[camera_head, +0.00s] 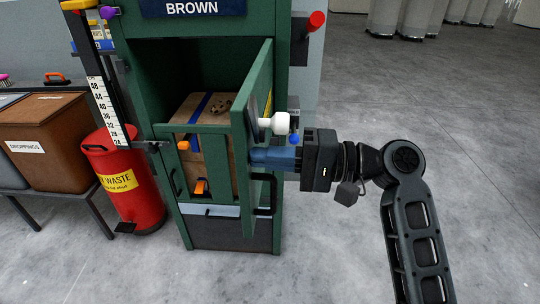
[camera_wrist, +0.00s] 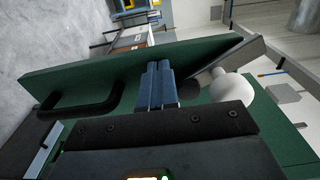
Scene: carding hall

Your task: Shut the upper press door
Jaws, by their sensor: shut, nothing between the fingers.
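The upper press door (camera_head: 259,88) is a green panel standing open, swung out toward me from the right side of the green press (camera_head: 177,55). Its outer face fills much of the wrist view (camera_wrist: 120,72), with a black bar handle (camera_wrist: 85,104) and a white round knob (camera_wrist: 232,88). The knob also shows in the head view (camera_head: 278,123). My gripper (camera_head: 252,156) has blue fingers, shut and empty, pointing left at the door's outer face below the knob. The fingertips (camera_wrist: 158,66) look very near the panel; I cannot tell whether they touch.
Inside the press sits a brown bale (camera_head: 190,108) with a blue strap, behind a lower green front. A red waste bin (camera_head: 130,190) and a brown droppings box (camera_head: 50,145) stand at left. A red knob (camera_head: 317,20) juts from the press's right side. Floor (camera_head: 480,150) at right is clear.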

